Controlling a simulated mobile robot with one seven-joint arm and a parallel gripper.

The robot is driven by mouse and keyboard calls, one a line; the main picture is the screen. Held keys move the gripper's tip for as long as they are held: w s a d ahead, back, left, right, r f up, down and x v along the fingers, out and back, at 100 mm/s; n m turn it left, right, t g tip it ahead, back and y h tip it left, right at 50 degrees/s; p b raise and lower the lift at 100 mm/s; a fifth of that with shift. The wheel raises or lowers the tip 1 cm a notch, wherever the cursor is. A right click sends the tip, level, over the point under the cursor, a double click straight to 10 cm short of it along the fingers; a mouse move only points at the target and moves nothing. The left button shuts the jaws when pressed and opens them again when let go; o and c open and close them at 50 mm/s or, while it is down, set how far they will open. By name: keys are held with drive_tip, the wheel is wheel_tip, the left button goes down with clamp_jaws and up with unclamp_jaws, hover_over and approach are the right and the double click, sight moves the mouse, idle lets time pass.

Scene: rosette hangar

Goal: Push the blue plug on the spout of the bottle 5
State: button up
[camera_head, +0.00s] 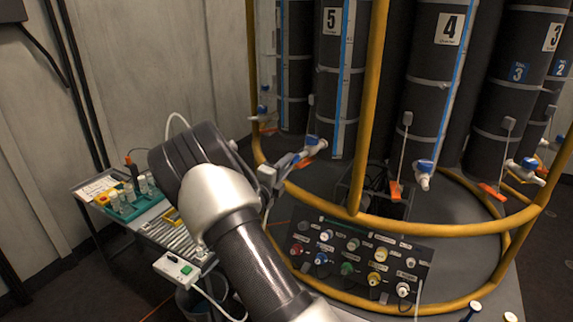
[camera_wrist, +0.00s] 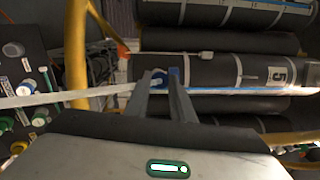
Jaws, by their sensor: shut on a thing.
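Bottle 5 (camera_head: 337,95) is a dark cylinder with a white "5" label and a blue stripe, standing behind the yellow rail in the head view. It lies sideways across the wrist view (camera_wrist: 212,72). A blue plug (camera_wrist: 157,79) shows between my fingertips in the wrist view. In the head view, blue and white parts (camera_head: 312,142) sit at the bottle's lower end, just past my gripper (camera_head: 295,158). My gripper (camera_wrist: 160,86) is shut on the blue plug. The spout's mouth is hidden, so I cannot tell how the plug sits on it.
The yellow tubular frame (camera_head: 371,100) stands close to the right of my gripper. Bottle 4 (camera_head: 435,85) stands farther right. A panel of coloured connectors (camera_head: 355,262) lies below. A cart with a teal rack (camera_head: 128,205) stands left.

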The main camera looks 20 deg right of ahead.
drive_tip(key=shift+w+d, duration=0.15)
drive_tip(key=shift+d, duration=0.35)
idle(0.4)
drive_tip(key=o, duration=1)
drive_tip(key=shift+o, duration=0.2)
drive_tip(key=p+v, duration=0.1)
drive_tip(key=v, duration=1.6)
drive_tip(key=shift+a, duration=0.15)
